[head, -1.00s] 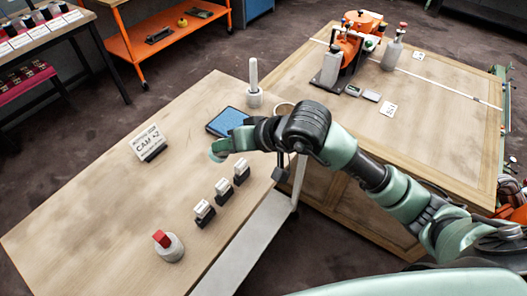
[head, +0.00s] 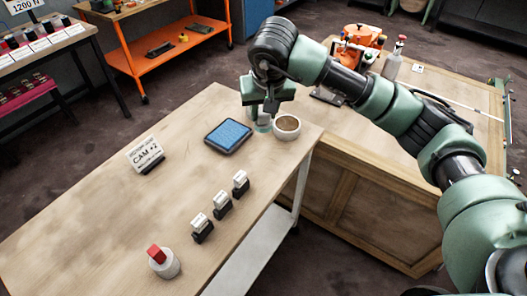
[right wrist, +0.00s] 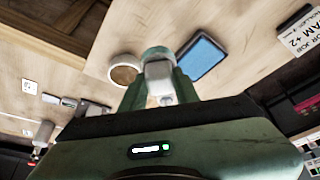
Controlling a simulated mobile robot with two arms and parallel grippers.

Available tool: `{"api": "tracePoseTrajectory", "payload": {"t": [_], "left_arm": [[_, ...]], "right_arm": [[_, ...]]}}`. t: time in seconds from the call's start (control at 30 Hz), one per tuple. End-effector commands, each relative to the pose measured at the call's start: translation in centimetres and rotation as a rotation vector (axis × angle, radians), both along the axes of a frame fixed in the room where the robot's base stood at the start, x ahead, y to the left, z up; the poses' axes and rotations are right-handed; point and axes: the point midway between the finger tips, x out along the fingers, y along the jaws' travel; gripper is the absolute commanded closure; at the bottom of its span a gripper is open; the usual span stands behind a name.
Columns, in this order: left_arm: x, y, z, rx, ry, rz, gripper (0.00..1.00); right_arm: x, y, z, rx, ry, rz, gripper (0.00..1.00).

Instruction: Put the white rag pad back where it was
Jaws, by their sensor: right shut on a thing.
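My right gripper (head: 262,115) points down at the far end of the wooden table, between a blue pad in a dark tray (head: 228,136) and a round white bowl (head: 287,127) with brown contents. It is shut on a small whitish piece, apparently the white rag pad (right wrist: 159,78), seen between the fingers in the right wrist view. A pale green round end (right wrist: 156,53) shows beyond it. Whether the piece touches the table is unclear. My left gripper is not in view.
Several small black stands with white tops (head: 222,206) line the right edge. A red-topped white round holder (head: 162,262) stands near the front. A "CAM +2" sign (head: 145,156) stands at left. The table's middle is clear.

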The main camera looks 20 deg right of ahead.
Motion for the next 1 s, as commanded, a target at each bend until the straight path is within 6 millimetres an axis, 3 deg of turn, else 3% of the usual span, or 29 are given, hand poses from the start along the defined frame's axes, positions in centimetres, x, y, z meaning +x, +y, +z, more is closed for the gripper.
{"api": "tracePoseTrajectory", "payload": {"t": [0.2,0.33,0.57,0.83,1.0], "left_arm": [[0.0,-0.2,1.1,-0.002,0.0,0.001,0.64],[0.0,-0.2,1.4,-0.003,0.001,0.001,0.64],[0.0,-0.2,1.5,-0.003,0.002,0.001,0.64],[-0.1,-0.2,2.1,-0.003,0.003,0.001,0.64],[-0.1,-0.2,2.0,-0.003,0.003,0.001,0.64]], "right_arm": [[-0.2,0.0,-5.9,0.001,0.005,0.002,1.0],[-0.1,0.0,-8.4,0.001,0.002,0.001,1.0],[0.0,0.1,-10.2,0.002,-0.002,0.001,1.0],[0.0,0.0,-13.8,0.001,-0.001,0.002,1.0],[0.1,0.0,-14.2,0.002,-0.004,0.002,1.0]]}}
